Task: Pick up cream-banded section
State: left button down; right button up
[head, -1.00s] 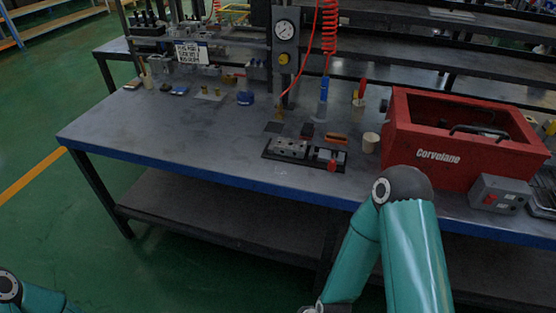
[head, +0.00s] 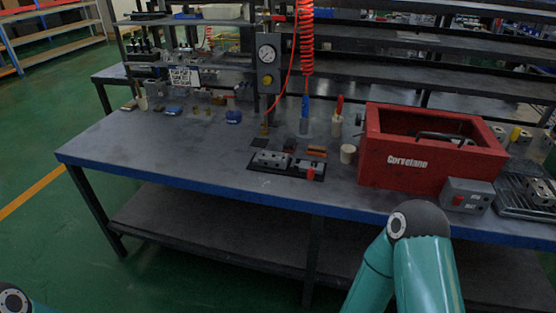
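I cannot make out a cream band on any valve section at this size. A grey metal valve block (head: 272,159) with dark holes sits on a black plate near the middle of the bench. On the right, several grey metal blocks (head: 538,188) lie in a dark wire tray (head: 512,205), partly cut off by the picture edge. Neither gripper is in view. My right arm's teal links stand in front of the bench at lower right, and a small part of my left arm shows at the lower left corner.
A small fixture with a red handle (head: 310,173) stands beside the grey block, with an orange-brown piece (head: 317,152) behind. The bench's left front (head: 150,155) is clear.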

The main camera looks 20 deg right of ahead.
aim_at(266, 159)
jog(key=i, duration=0.9)
jog(key=u, duration=0.05)
